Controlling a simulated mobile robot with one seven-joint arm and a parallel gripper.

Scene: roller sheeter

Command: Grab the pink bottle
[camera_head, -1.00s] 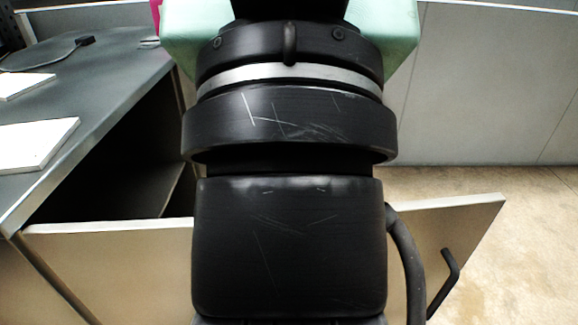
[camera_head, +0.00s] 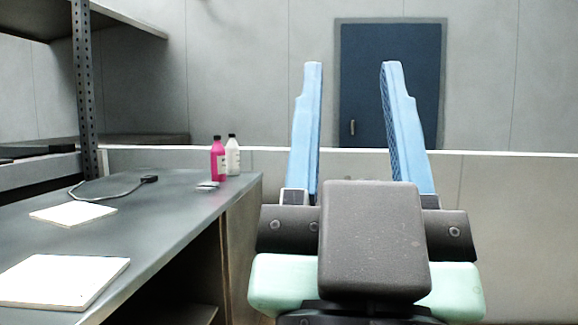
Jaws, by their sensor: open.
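The pink bottle (camera_head: 218,160) has a black cap and a pale label. It stands upright near the far right corner of the grey workbench. A white bottle (camera_head: 233,156) with a black cap stands right behind it, partly covered by it in this view. My gripper (camera_head: 354,66) is in the middle right of the view, with two blue fingers pointing up and spread wide apart. Nothing is between the fingers. It is to the right of the bottles and apart from them, nearer to the camera.
The workbench (camera_head: 170,215) fills the left side. White boards (camera_head: 62,280) and a black cable (camera_head: 100,196) lie on it. A metal post with a shelf (camera_head: 84,90) rises at the back left. A low partition (camera_head: 500,200) runs behind, with a dark blue door (camera_head: 365,110) beyond.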

